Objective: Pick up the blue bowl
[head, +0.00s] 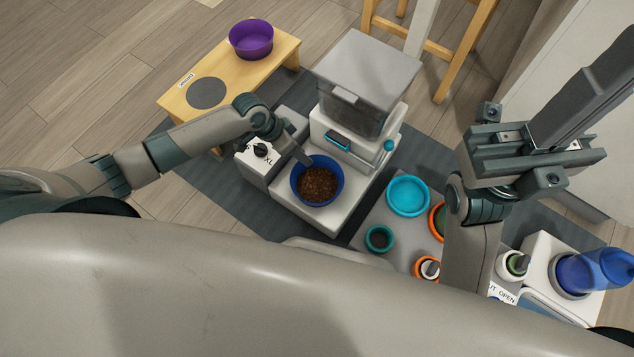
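The blue bowl (296,188) is full of brown kibble (319,184) and sits upright on the white base of the food dispenser (355,155), under its clear hopper. My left gripper (303,157) reaches in from the left, with its fingers at the bowl's upper-left rim. Its fingers are small and partly hidden, so I cannot tell whether they are closed on the rim. My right gripper (590,88) is raised at the right, far from the bowl, and its finger opening cannot be made out.
A wooden stand (215,75) at upper left holds a purple bowl (251,40). Right of the dispenser, a grey mat holds a cyan bowl (408,196), a teal cup (379,239) and orange-rimmed bowls. A blue bottle (595,270) is at the far right. A wooden stool stands behind.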

